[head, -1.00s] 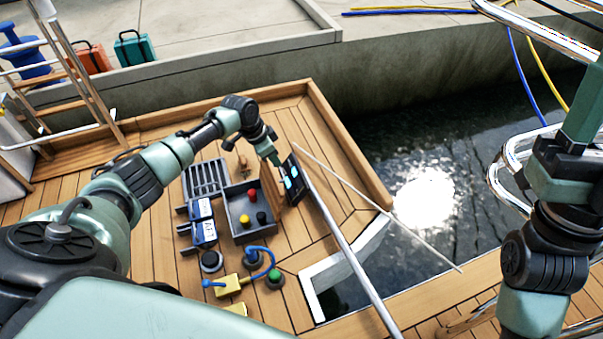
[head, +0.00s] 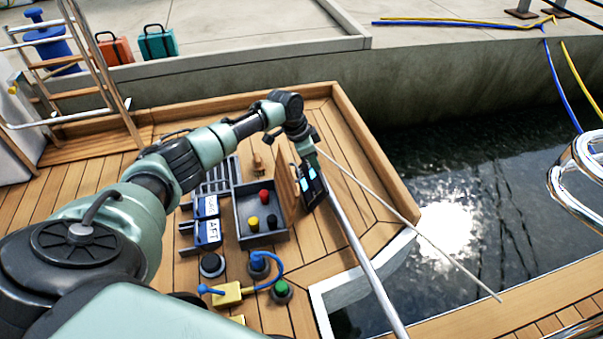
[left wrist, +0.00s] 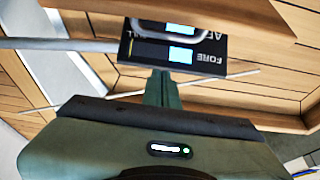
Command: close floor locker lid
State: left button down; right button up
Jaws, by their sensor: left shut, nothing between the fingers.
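The floor locker is a grey open box (head: 243,231) set in the deck, with red, yellow and black knobs inside. Its wooden lid (head: 285,192) stands up at the box's right side. In the left wrist view a wooden edge, apparently the lid (left wrist: 180,9), crosses the top. My left gripper (head: 309,158) is shut and empty, above and beyond the lid's right side, by a dark panel with lit screens (head: 313,187). The left wrist view shows its closed fingers (left wrist: 161,78) just below that panel; contact with the lid cannot be told. My right gripper is out of view.
A metal pole (head: 352,238) and a thin rod (head: 440,252) run close to the panel. Blue switch boxes (head: 207,218) and a yellow box with a blue hose (head: 228,294) lie near the locker. Water (head: 450,170) lies beyond the deck edge at right.

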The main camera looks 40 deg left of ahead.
aim_at(290, 185)
pick_arm(q)
jog(key=s+a+b, duration=0.2)
jog(key=s, duration=0.1)
jog(key=shift+a+f, duration=0.15)
jog(key=shift+a, duration=0.15)
